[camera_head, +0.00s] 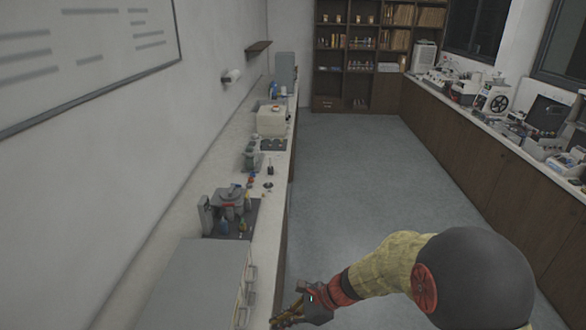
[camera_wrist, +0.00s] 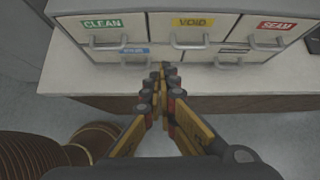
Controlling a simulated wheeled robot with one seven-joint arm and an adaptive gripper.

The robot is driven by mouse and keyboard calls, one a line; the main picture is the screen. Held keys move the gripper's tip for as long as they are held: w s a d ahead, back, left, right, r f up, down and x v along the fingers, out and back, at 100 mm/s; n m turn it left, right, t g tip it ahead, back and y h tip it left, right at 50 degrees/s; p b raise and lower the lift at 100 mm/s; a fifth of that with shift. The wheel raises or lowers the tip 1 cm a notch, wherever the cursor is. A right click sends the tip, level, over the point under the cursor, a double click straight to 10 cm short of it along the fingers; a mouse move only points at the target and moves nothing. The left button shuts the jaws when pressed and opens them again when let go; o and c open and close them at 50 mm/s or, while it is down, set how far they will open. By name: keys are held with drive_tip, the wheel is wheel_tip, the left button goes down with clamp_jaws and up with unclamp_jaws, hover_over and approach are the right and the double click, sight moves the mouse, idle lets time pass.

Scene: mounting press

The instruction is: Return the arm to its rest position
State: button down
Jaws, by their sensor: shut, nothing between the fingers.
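My arm reaches in from the lower right in the head view. My gripper (camera_head: 285,318) is low, at the front edge of the left counter, beside the grey drawer cabinet (camera_head: 190,290). In the wrist view my gripper (camera_wrist: 163,72) has its fingertips together, with nothing between them. It points at the cabinet's front (camera_wrist: 200,55), where drawers labelled CLEAN (camera_wrist: 102,25), VOID (camera_wrist: 193,22) and SEAM (camera_wrist: 276,26) look shut. The fingertips overlap the counter edge in the picture. I cannot tell whether they touch it.
The mounting press (camera_head: 230,203) stands on the left counter behind the cabinet, with small items and a cream machine (camera_head: 271,120) farther along. The aisle floor (camera_head: 370,190) is clear. The right counter (camera_head: 500,135) holds several instruments. A bookshelf (camera_head: 365,50) stands at the far end.

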drive_tip(key=s+d+n+g+h, duration=0.25)
drive_tip(key=s+d+n, duration=0.35)
drive_tip(key=s+n, duration=0.3)
drive_tip(key=s+d+r+n+t+h+b, duration=0.3)
drive_tip(key=s+d+r+n+t+b, duration=0.1)
drive_tip(key=d+r, duration=0.3)
drive_tip(key=s+d+r+n+t+h+b, duration=0.3)
drive_tip(key=s+d+r+n+b, duration=0.2)
drive_tip(key=d, duration=0.5)
drive_tip(key=shift+s+d+r+t+b, duration=0.15)
drive_tip(key=shift+s+r+t+b, duration=0.2)
drive_tip(key=shift+s+r+b, duration=0.45)
drive_tip(key=shift+s+r+h, duration=0.1)
drive_tip(key=shift+s+h, duration=0.15)
